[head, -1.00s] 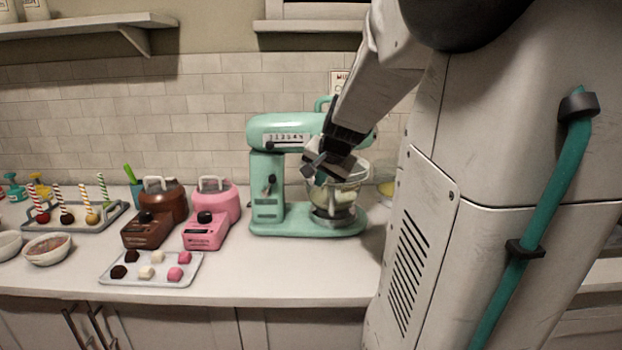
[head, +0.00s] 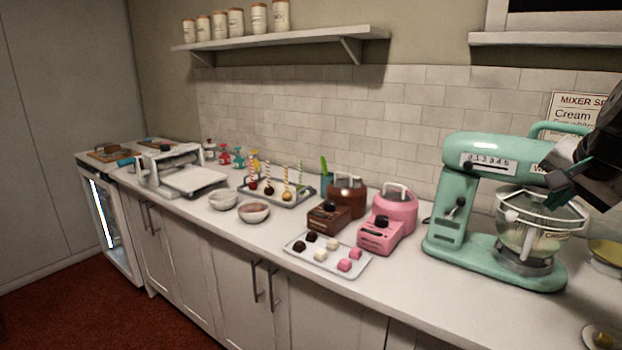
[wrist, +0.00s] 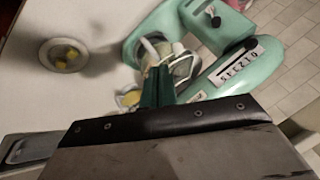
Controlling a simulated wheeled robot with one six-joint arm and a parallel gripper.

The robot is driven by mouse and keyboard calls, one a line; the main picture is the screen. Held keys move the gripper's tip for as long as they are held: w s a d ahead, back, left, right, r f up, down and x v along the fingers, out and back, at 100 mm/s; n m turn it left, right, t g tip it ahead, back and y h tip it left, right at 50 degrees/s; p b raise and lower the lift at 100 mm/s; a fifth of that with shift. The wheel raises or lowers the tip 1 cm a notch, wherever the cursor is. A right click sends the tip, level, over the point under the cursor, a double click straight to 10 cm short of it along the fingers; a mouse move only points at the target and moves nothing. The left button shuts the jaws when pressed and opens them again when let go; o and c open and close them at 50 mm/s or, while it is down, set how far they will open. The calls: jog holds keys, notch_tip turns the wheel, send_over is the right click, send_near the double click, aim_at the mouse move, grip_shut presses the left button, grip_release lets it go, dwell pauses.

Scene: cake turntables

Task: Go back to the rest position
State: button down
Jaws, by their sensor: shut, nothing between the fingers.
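My gripper (head: 568,180) is at the right edge of the head view, shut and empty. It overlaps the front of the mint-green stand mixer's (head: 462,190) head in the picture, above the glass bowl (head: 540,218). I cannot tell how far apart they are. The bowl holds something pale. In the wrist view the teal fingertips (wrist: 157,88) are together, with the mixer (wrist: 228,70) beyond them. The rest of my arm is mostly out of the head view.
A tray of sweets (head: 300,262), a brown melter (head: 328,215) and a pink melter (head: 378,235) stand left of the mixer. Farther left are bowls (head: 253,212), a cake-pop tray (head: 262,198) and a white machine (head: 190,178). A shelf (head: 290,40) hangs above. Red floor is clear.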

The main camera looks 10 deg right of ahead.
jog(key=s+a+f+n+g+y, duration=0.1)
jog(key=s+a+f+n, duration=0.2)
jog(key=a, duration=0.5)
jog(key=s+a+f+n+g+y, duration=0.1)
jog(key=s+a+f+n+g, duration=0.1)
jog(key=a+n, duration=0.4)
jog(key=s+a+f+n+g+y, duration=0.1)
jog(key=s+a+f+n, duration=0.4)
jog(key=a, duration=0.6)
jog(key=shift+s+a+g, duration=0.2)
jog(key=shift+s+g, duration=0.4)
jog(key=shift+g, duration=0.1)
